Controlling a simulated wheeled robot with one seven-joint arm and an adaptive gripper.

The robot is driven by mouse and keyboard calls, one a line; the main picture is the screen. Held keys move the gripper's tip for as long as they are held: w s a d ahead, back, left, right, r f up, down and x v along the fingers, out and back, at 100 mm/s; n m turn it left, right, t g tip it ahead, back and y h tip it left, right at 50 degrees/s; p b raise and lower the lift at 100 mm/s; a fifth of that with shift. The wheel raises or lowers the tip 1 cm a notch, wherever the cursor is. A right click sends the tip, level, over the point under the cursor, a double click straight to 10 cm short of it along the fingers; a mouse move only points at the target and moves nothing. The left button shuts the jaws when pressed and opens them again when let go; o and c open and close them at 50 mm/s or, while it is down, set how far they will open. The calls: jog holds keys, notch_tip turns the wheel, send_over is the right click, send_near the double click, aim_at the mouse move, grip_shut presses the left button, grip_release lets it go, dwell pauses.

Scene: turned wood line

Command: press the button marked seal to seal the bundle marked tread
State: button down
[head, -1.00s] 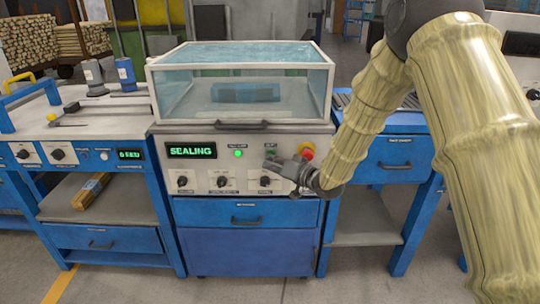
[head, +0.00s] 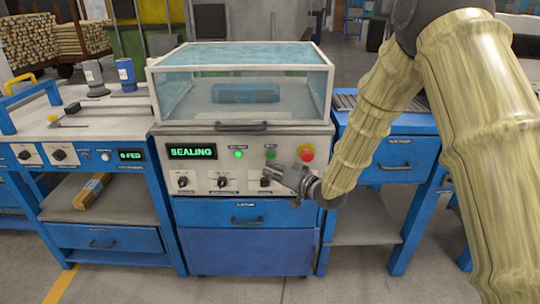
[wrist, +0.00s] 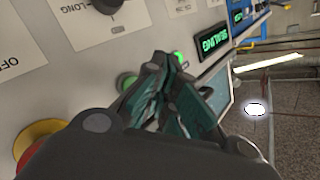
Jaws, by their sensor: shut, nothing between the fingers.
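The sealer's display (head: 192,151) reads SEALING, and it also shows in the wrist view (wrist: 214,41). A blue-wrapped bundle (head: 245,93) lies inside the clear chamber (head: 300,95), whose lid is down; its marking is not legible. A green button (head: 270,153) sits between a lit green lamp (head: 238,154) and a red button (head: 307,152); its small label is unreadable. My gripper (head: 272,174) is shut and empty, just below the green button in the head view. In the wrist view my gripper (wrist: 165,75) partly covers that button (wrist: 127,83).
Several black knobs (head: 183,182) sit along the lower panel. A workbench (head: 60,125) with bottles stands at left, a bundle (head: 92,191) on its lower shelf. A blue roller table (head: 395,150) stands at right behind my arm.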

jog(key=s, duration=0.3)
dwell(0.6)
jog(key=s+d+f+m+g+h, duration=0.1)
jog(key=s+d+f+g+h, duration=0.2)
jog(key=s+f, duration=0.55)
jog(key=s+d+f+h, duration=0.2)
jog(key=s+d+f, duration=0.4)
jog(key=f, duration=0.5)
jog(key=s+d+f+m+g+h, duration=0.1)
jog(key=s+d+f+g+h, duration=0.2)
jog(key=s+f, duration=0.55)
jog(key=s+d+f+g+h, duration=0.2)
jog(key=s+d+f, duration=0.4)
jog(key=s, duration=0.4)
jog(key=s+d+f+g+h+p, duration=0.1)
jog(key=s+d+f+g, duration=0.1)
jog(key=s, duration=0.6)
jog(key=s+d+f+g+h+p, duration=0.1)
jog(key=s+d+g, duration=0.1)
jog(key=s, duration=0.7)
notch_tip(320, 180, up, 16)
jog(key=p, duration=1.5)
jog(key=shift+w+p, duration=0.4)
